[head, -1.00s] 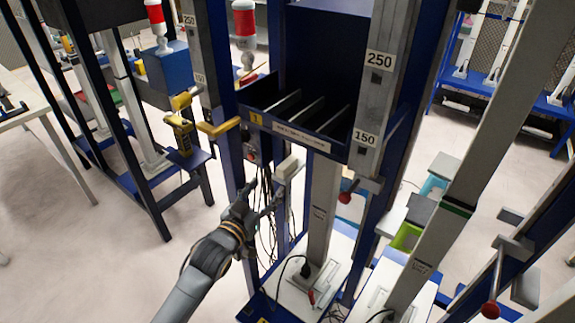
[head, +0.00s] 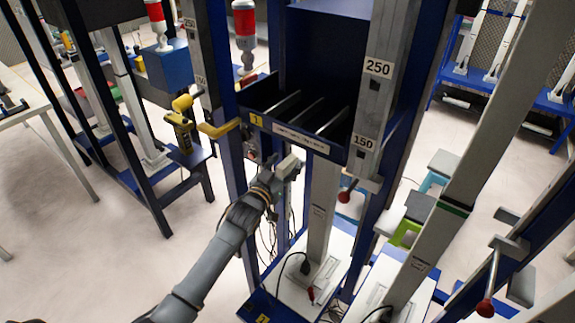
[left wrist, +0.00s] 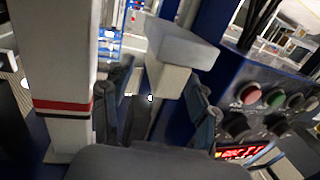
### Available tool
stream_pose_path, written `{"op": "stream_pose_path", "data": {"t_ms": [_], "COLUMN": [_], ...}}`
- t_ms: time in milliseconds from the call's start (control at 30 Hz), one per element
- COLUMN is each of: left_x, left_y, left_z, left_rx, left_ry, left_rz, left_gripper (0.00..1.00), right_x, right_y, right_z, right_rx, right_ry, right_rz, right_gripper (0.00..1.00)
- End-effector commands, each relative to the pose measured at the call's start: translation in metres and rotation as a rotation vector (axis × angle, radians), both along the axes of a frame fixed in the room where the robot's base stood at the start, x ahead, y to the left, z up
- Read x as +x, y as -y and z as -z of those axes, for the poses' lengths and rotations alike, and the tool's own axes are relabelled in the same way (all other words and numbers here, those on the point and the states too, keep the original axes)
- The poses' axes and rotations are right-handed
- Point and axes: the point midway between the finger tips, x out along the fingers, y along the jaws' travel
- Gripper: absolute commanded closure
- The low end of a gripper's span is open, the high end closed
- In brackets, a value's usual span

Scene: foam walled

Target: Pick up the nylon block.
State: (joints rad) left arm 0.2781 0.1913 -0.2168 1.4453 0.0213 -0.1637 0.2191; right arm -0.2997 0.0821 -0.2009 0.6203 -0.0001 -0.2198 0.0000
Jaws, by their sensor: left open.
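The nylon block appears to be the pale block (head: 288,164) beside the blue post, below the shelf, in the head view. In the left wrist view a pale grey block (left wrist: 182,42) with a narrower lower part stands ahead of the fingers. My left gripper (head: 274,178) reaches up to it from below left in the head view; the arm partly hides the fingers. In the left wrist view the left gripper (left wrist: 162,100) is open, one dark finger on each side. The block is at or just beyond the fingertips; I cannot tell if they touch. My right gripper is not in view.
A control panel (left wrist: 262,98) with several round buttons is close on the right in the left wrist view. A pale column (left wrist: 55,75) with a red band stands at left. The divided shelf (head: 310,137), yellow handle (head: 219,129) and hanging cables crowd the block.

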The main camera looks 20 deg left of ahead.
Motion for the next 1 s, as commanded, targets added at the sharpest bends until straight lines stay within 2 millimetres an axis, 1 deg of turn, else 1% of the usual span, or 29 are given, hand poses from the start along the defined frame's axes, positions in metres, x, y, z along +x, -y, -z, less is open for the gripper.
{"op": "stream_pose_path", "data": {"t_ms": [133, 267, 300, 367, 400, 433, 767, 867, 1000], "left_x": [0.0, 0.0, 0.0, 0.0, 0.0, 0.0, 0.0, 0.0, 0.0], "left_y": [0.0, 0.0, 0.0, 0.0, 0.0, 0.0, 0.0, 0.0, 0.0], "left_z": [0.0, 0.0, 0.0, 0.0, 0.0, 0.0, -0.002, -0.007, -0.023], "left_rx": [0.0, 0.0, 0.0, 0.0, 0.0, 0.0, 0.0, 0.0, 0.001], "left_ry": [0.0, 0.0, 0.0, 0.0, 0.0, 0.0, 0.002, 0.004, 0.007], "left_rz": [0.0, 0.0, 0.0, 0.0, 0.0, 0.0, 0.0, 0.0, 0.001], "left_gripper": [0.41, 0.68, 0.76, 0.88, 0.96, 1.0, 1.0, 1.0, 1.0], "right_x": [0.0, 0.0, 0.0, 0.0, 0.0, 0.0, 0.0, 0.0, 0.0], "right_y": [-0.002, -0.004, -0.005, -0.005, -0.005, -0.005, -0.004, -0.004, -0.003], "right_z": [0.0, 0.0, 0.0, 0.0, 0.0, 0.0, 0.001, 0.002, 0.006], "right_rx": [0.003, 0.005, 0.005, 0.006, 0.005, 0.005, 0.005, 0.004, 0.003], "right_ry": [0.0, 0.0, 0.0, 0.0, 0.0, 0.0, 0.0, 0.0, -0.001], "right_rz": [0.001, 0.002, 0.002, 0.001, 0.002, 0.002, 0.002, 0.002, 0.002], "right_gripper": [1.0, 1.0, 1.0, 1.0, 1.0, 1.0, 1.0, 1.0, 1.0]}}
